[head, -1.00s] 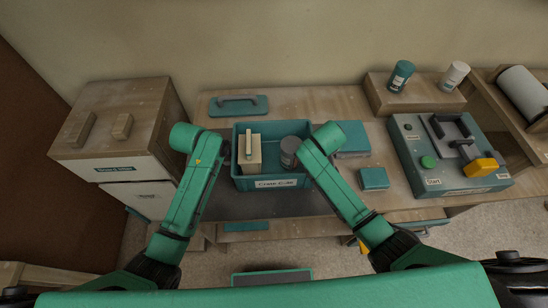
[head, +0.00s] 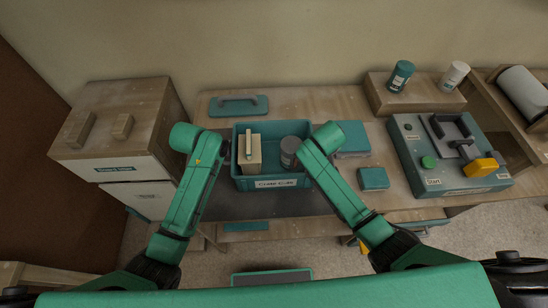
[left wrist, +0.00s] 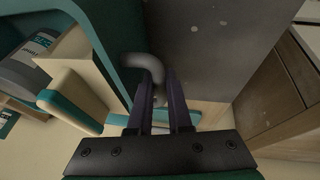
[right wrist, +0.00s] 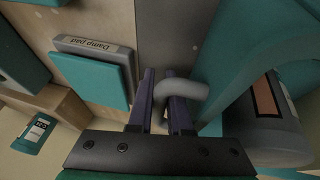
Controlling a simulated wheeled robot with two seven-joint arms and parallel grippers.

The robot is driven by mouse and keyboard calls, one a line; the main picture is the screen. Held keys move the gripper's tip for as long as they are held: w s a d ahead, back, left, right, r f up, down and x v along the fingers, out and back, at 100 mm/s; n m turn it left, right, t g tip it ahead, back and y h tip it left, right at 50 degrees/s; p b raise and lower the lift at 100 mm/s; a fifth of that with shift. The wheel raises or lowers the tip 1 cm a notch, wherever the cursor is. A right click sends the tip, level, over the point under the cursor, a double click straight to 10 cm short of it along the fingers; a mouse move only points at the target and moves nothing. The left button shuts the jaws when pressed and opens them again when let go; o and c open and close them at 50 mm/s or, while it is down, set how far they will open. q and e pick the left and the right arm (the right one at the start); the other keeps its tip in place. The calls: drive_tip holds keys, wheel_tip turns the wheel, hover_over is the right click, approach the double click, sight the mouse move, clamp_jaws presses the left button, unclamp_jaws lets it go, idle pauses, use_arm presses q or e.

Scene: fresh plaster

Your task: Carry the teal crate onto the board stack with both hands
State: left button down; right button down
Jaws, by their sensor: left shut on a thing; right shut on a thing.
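The teal crate (head: 242,184) is in the middle of the bench in the head view, upright, with a white label on its front. It holds a cream block-like tool (head: 254,160) and a grey can (head: 290,152). In the left wrist view my left gripper (left wrist: 160,95) is shut on a grey curved handle (left wrist: 138,62) at the crate's side. In the right wrist view my right gripper (right wrist: 163,95) is shut on the opposite grey handle (right wrist: 190,88). The head view hides both grippers behind my forearms. I cannot tell which thing is the board stack, or whether the crate touches the surface below.
A dark grey surface (head: 270,205) lies under and before the crate. A teal float (head: 238,108) lies behind. Right are a damp pad (head: 352,140), a small teal block (head: 373,178) and a machine (head: 415,165). A wooden cabinet (head: 115,145) stands left.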

use_arm(q)
drive_tip(key=shift+w+r, duration=0.1)
drive_tip(key=shift+r, duration=0.1)
use_arm(e)
drive_tip(key=shift+r, duration=0.15)
